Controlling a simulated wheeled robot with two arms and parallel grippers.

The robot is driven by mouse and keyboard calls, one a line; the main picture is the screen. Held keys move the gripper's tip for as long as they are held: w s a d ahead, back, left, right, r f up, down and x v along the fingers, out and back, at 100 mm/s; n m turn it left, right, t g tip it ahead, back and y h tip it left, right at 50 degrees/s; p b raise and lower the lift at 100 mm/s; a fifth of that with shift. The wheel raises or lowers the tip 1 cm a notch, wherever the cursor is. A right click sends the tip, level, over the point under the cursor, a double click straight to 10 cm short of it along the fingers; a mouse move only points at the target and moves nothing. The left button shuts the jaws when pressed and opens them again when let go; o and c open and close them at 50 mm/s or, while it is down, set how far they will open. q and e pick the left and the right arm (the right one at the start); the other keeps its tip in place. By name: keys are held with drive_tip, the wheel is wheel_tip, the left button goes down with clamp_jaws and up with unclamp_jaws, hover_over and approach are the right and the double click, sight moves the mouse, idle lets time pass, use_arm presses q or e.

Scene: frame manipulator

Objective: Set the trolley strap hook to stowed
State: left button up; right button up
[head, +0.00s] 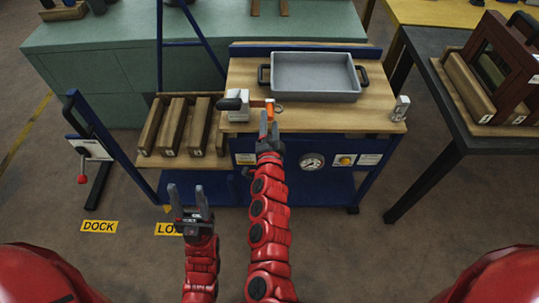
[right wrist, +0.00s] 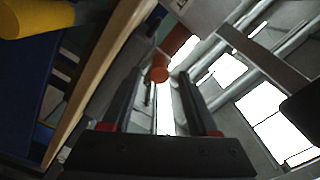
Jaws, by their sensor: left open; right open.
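On the trolley's wooden top (head: 310,120), a white block (head: 238,113) with a black grip carries an orange bar (head: 262,103) at its right side; this looks like the strap hook, but I cannot be sure. My right gripper (head: 268,122) is open just in front of and below the orange bar. In the right wrist view an orange-red round-ended piece (right wrist: 160,70) shows between and beyond the open fingers, not gripped. My left gripper (head: 188,197) is open and empty, low in front of the trolley's left side, over the floor.
A grey tray (head: 315,77) sits behind on the trolley top. A metal bracket (head: 401,108) stands at the right edge. Several wooden blocks (head: 172,125) fill the left shelf. A gauge (head: 312,162) and yellow button (head: 345,160) are on the front panel. A dark table (head: 440,100) stands right.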

drive_tip(key=s, duration=1.4)
drive_tip(key=w+n+p, duration=0.2)
drive_tip(key=w+n, duration=0.1)
drive_tip(key=w, duration=0.1)
drive_tip(key=w+n+p, duration=0.2)
drive_tip(key=w+n, duration=0.1)
drive_tip(key=w, duration=0.2)
drive_tip(key=w+n+p, duration=0.2)
drive_tip(key=w+n, duration=0.1)
drive_tip(key=w, duration=0.2)
drive_tip(key=shift+w+r+p, duration=0.1)
drive_tip(key=shift+w+p, duration=0.1)
drive_tip(key=shift+p, duration=0.1)
drive_tip(key=shift+w, duration=0.8)
